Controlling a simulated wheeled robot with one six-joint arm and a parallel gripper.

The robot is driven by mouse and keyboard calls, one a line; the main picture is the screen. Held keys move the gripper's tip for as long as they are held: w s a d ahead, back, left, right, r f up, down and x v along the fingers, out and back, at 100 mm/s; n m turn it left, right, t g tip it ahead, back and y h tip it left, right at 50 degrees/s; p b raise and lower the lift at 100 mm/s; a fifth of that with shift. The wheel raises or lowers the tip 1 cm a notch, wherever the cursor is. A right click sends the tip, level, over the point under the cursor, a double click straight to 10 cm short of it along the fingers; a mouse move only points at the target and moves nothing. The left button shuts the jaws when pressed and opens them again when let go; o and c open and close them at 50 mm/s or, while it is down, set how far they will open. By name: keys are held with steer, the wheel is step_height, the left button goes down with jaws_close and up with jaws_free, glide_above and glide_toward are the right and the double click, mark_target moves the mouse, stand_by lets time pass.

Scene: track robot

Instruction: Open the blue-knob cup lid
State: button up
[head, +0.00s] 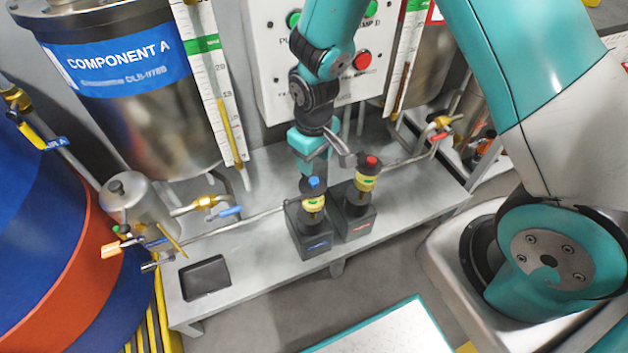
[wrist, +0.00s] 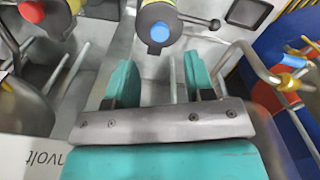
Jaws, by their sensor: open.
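The blue-knob cup lid (head: 314,183) is a black cap with a blue centre, on a yellow-banded cup standing on a black block in the head view. In the wrist view the blue knob (wrist: 160,32) is just beyond the fingertips, roughly centred between them. My gripper (head: 311,163) is close above and behind that lid in the head view. In the wrist view my gripper (wrist: 160,78) has its two teal fingers apart with nothing between them. Whether a finger touches the lid I cannot tell. The lid looks seated on its cup.
A second cup with a red knob (head: 371,161) stands close at the right on its own block. A grey bench (head: 250,268) carries both, with a dark square recess (head: 204,277) at left. A control panel (head: 272,75) and the Component A tank (head: 150,130) stand behind.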

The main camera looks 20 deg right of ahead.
mark_target(314, 180)
step_height(314, 180, down, 7)
steer(key=shift+f+b, duration=0.2)
steer(key=shift+b, duration=0.25)
jaws_close()
